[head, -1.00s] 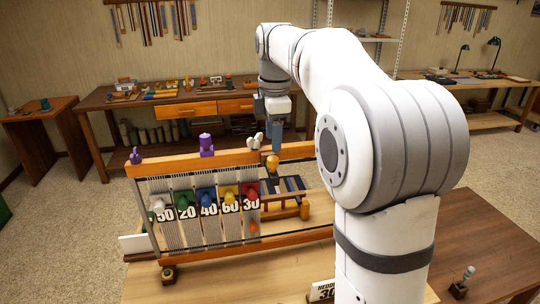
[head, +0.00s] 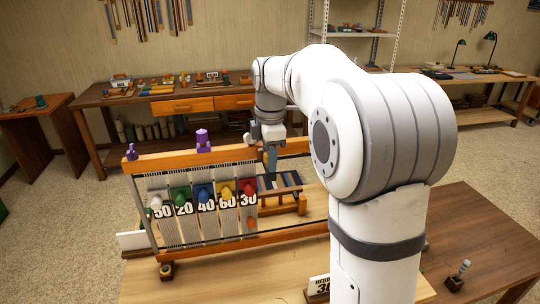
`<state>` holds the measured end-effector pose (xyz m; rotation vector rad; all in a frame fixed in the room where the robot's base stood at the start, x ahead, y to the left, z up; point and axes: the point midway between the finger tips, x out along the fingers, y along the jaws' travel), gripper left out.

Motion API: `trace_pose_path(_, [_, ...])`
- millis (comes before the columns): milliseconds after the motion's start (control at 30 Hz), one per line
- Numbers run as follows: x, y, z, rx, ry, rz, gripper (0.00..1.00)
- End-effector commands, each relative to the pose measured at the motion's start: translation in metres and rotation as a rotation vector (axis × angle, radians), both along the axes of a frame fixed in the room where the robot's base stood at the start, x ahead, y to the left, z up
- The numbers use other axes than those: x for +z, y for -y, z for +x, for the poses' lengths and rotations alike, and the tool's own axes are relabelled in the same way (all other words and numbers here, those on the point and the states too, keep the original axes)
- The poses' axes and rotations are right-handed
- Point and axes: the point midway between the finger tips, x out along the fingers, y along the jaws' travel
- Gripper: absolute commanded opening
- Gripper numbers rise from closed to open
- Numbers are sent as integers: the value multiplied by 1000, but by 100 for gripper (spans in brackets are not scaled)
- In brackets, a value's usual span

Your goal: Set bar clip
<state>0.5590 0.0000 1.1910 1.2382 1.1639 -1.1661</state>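A pale clip-like piece (head: 248,138) shows at the bar just left of my gripper, partly covered.
Numbered panels with coloured knobs, such as the red knob (head: 248,187), hang below the bar. A wooden beam and bench lie right of them. A workbench (head: 190,103) stands behind.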

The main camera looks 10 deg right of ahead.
Motion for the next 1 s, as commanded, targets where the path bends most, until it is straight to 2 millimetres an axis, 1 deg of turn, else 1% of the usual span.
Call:
trace_pose_path(33, [0, 0, 0, 0, 0, 0, 35])
trace_pose_path(467, [0, -1, 0, 1, 0, 0, 0])
trace_pose_path(767, [2, -1, 0, 1, -5, 0, 0])
trace_pose_path(1000, [7, -1, 3, 2, -54, 0, 0])
